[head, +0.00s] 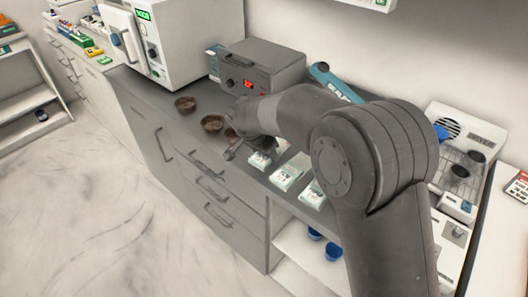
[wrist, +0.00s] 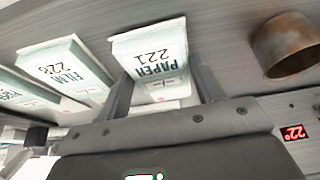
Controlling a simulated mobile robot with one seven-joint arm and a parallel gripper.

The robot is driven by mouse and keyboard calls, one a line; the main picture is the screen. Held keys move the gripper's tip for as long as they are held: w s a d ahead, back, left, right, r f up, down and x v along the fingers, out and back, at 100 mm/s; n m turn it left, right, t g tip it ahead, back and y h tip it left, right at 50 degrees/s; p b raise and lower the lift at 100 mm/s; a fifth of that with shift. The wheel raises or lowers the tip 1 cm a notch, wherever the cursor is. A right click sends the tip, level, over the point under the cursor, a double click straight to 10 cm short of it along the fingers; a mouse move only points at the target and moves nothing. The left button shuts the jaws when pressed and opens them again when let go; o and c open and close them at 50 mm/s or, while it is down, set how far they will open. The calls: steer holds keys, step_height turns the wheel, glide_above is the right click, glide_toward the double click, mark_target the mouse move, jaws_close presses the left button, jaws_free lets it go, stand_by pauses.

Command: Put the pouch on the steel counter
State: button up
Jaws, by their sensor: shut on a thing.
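A white and teal pouch marked PAPER 221 (wrist: 155,62) sits between the two fingers of my gripper (wrist: 165,95) in the wrist view. My gripper is shut on it. In the head view my gripper (head: 236,150) is low over the front edge of the dark grey counter (head: 160,110), beside the brown bowls. A similar pack (head: 262,158) shows just right of the gripper, partly hidden by my arm. Whether the held pouch touches the counter is not clear.
More packs (head: 287,175) lie to the right, one marked FILM 226 (wrist: 68,68). Brown bowls (head: 185,104) stand left of the gripper. A grey box with a red display (head: 262,68) and a white machine (head: 180,40) stand behind. Blue cups (head: 333,251) sit on the shelf below.

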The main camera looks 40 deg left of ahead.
steer(key=shift+f, duration=0.2)
steer(key=o, duration=1)
steer(key=shift+c, duration=0.2)
steer(key=v, duration=1.2)
steer(key=shift+r, duration=0.2)
